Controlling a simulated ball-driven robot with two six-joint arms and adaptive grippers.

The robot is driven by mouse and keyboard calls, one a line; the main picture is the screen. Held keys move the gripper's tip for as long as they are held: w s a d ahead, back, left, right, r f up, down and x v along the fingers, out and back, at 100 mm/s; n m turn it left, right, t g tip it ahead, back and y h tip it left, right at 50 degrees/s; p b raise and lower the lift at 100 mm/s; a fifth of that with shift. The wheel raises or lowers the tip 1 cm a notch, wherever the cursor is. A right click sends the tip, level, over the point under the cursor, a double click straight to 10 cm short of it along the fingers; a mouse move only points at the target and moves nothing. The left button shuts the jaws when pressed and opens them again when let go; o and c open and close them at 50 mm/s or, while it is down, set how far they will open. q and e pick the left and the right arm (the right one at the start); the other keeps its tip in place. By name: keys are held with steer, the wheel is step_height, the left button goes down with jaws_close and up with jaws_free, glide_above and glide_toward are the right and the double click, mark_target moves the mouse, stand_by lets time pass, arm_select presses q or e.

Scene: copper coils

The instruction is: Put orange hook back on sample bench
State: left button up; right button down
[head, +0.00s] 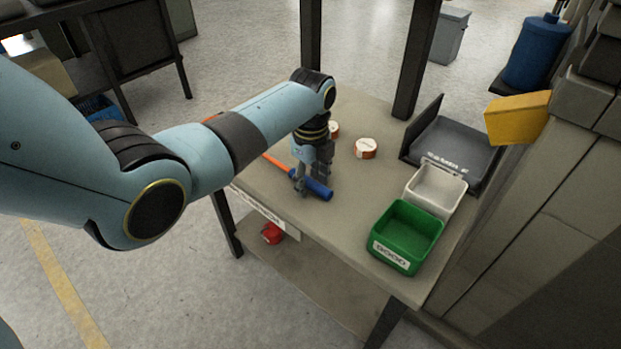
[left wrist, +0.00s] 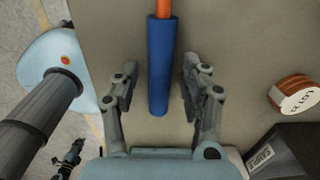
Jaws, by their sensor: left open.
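The orange hook has a thin orange rod (head: 277,163) and a blue handle (head: 320,190). It lies on the grey top of the sample bench (head: 350,222), near the bench's left edge. My left gripper (head: 311,184) points down over the handle with its fingers open. In the left wrist view the blue handle (left wrist: 160,65) runs between the two spread fingers, with a gap on each side. The orange rod (left wrist: 164,8) leaves the top of that view, so the hook end is hidden there.
A copper coil (head: 365,148) with a white label lies right of my gripper; another (head: 334,130) is partly behind it. A green bin (head: 386,254), a white bin (head: 461,190) and a dark tray (head: 465,150) line the right side. The bench's front middle is clear.

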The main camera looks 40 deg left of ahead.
arm_select(q)
step_height(320, 180, up, 12)
steer(key=p, duration=0.3)
steer(key=shift+r, duration=0.15)
steer(key=shift+d, duration=0.1)
steer(key=s+f+n, duration=0.6)
steer(key=s+f, duration=0.6)
steer(key=s, duration=0.3)
steer(key=s+f+n, duration=0.6)
steer(key=s+f, duration=0.6)
steer(key=s, duration=0.4)
steer(key=s+f+n, duration=0.6)
steer(key=s+f, duration=0.6)
steer(key=s, duration=0.4)
steer(key=shift+a+f+n+t+y, duration=0.2)
steer(key=shift+f+n+t+y, duration=0.1)
